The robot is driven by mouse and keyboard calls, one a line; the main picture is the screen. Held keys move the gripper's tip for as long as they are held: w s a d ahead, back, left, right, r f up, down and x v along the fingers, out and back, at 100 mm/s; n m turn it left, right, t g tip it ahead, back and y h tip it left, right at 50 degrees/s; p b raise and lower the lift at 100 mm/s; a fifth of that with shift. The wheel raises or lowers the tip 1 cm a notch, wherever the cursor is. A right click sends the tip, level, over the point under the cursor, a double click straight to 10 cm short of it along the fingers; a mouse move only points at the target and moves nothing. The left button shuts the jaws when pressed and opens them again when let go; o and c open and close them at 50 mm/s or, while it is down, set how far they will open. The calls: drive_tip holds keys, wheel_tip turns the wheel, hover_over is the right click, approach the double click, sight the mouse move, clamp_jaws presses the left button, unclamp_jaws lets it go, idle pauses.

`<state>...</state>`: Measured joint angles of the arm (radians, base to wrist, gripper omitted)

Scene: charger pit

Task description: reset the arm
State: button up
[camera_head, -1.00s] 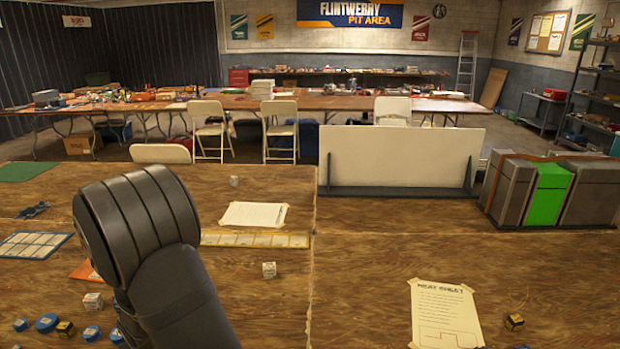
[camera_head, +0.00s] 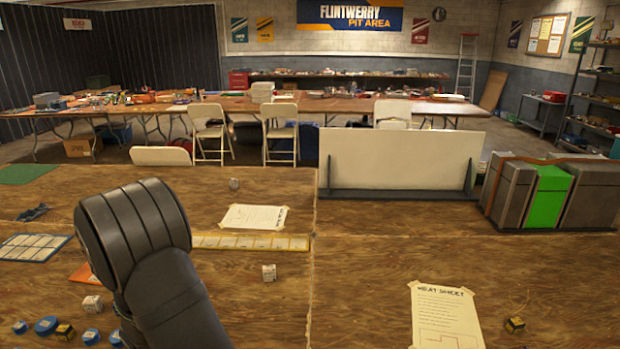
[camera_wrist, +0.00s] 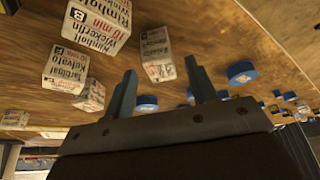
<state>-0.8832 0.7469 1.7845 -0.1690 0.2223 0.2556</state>
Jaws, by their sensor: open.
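My gripper (camera_wrist: 160,98) shows in the wrist view with its two grey fingers spread apart. It is open and nothing is between the fingers. Several white printed cubes (camera_wrist: 96,25) lie on the wooden table (camera_wrist: 200,45) beyond and to the left of the fingers. Blue discs (camera_wrist: 241,73) lie to the right and by the fingers. In the head view my dark arm stands at the left over the table, and the gripper is hidden there.
A white panel (camera_head: 400,160) and a grey and green case (camera_head: 545,195) stand at the back right. The table's middle right is clear.

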drive_tip(key=x, duration=0.4)
drive_tip(key=shift+d, duration=0.1)
wheel_tip(320, 180, up, 5)
drive_tip(key=shift+f, duration=0.1)
drive_tip(key=w+d+r, duration=0.3)
drive_tip(key=d+r, duration=0.4)
drive_tip(key=d, duration=0.4)
drive_tip(key=w+d+m+h, duration=0.1)
drive_tip(key=w+d+m, duration=0.2)
drive_tip(key=w+d, duration=0.4)
drive_tip(key=w+d+m+h, duration=0.1)
drive_tip(key=w+d+m, duration=0.2)
drive_tip(key=w+d, duration=0.4)
drive_tip(key=w+d+m+t+h, duration=0.1)
drive_tip(key=w+d+m, duration=0.2)
drive_tip(key=w+d, duration=0.5)
drive_tip(key=d, duration=1.2)
drive_tip(key=shift+m, duration=0.3)
